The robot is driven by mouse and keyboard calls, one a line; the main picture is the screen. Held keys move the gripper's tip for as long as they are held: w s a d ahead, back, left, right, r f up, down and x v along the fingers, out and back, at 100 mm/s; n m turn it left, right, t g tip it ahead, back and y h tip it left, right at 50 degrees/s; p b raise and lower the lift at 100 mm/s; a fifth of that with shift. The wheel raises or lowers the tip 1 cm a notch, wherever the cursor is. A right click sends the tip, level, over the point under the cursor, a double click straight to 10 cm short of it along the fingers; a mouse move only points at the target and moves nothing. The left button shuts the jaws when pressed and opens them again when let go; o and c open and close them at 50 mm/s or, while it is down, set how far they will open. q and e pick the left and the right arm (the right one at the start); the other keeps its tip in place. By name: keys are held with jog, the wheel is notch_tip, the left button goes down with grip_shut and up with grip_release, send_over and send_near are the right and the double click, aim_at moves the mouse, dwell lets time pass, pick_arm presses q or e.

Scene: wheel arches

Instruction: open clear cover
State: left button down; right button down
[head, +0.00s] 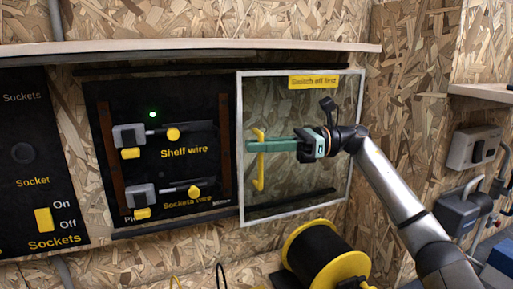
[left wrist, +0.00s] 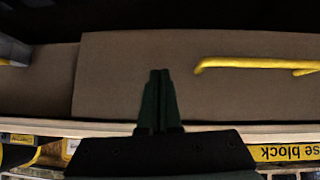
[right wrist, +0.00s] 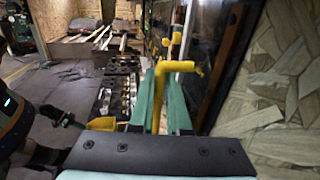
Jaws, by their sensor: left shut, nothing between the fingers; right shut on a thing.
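The clear cover (head: 300,195) is a see-through pane in a white frame, to the right of the black wire panel (head: 205,165) in the head view. It has an upright yellow handle (head: 260,178) near its left side and a yellow label at its top. My right gripper (head: 252,146) reaches in from the right, its green fingers shut on the handle. The right wrist view shows the yellow handle (right wrist: 175,66) between the fingertips (right wrist: 160,75). My left gripper (left wrist: 160,72) is shut and empty in the left wrist view; the head view does not show it.
The panel carries grey switches labelled Shelf wire (head: 130,136) and Sockets wire (head: 140,196), and a green light. A Sockets on/off panel (head: 40,170) is at far left. A shelf (head: 190,46) runs above. A yellow cable reel (head: 325,258) stands below the cover.

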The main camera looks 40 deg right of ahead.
jog(key=c, duration=1.2)
grip_release()
jog(key=shift+o, duration=0.2)
jog(key=b+v, duration=0.1)
jog(key=v, duration=1.1)
jog(key=shift+s+d, duration=0.15)
jog(key=shift+d, duration=0.05)
